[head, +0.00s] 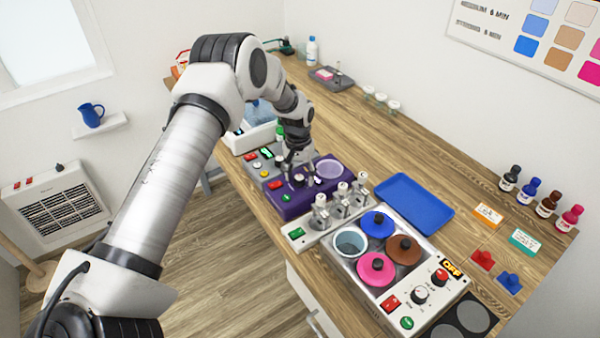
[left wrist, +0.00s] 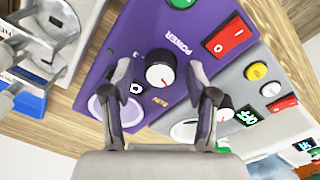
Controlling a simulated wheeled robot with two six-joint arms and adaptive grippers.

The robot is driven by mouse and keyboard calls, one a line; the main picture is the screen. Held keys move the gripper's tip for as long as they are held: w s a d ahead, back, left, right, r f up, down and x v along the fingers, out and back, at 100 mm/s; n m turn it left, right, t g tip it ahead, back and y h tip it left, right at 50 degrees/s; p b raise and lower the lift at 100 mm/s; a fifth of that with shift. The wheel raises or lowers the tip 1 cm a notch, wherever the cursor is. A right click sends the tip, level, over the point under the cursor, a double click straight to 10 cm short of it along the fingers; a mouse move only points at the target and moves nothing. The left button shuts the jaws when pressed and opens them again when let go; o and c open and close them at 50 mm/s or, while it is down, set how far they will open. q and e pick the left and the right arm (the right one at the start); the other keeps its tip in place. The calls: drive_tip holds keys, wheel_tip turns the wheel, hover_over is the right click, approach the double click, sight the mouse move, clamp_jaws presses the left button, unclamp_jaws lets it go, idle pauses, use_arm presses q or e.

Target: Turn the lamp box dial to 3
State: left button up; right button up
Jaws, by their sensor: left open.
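A purple box (head: 287,205) stands on the bench in the head view; no readable label names it the lamp box. In the left wrist view the purple box (left wrist: 140,38) has a black dial with a white cap (left wrist: 160,75), a green button (left wrist: 182,3) and the word POWER. A 0 mark shows beside the dial; its setting is not clear. My left gripper (head: 300,179) is over this box. In the left wrist view my left gripper (left wrist: 160,84) is open, its fingers on either side of the dial with gaps visible. My right gripper is not in view.
A grey box (head: 260,167) with buttons and another dial (left wrist: 226,112) adjoins the purple box. A metal clamp rack (head: 338,210) stands close on the other side. Beyond are a pot unit (head: 345,262) and a blue tray (head: 415,202).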

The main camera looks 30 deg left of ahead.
use_arm(q)
drive_tip(key=shift+s+r, duration=0.1)
drive_tip(key=shift+r, duration=0.05)
drive_tip(key=shift+s+r, duration=0.15)
drive_tip(key=shift+s, duration=0.05)
drive_tip(key=c, duration=0.4)
drive_tip(key=shift+s, duration=0.1)
clamp_jaws()
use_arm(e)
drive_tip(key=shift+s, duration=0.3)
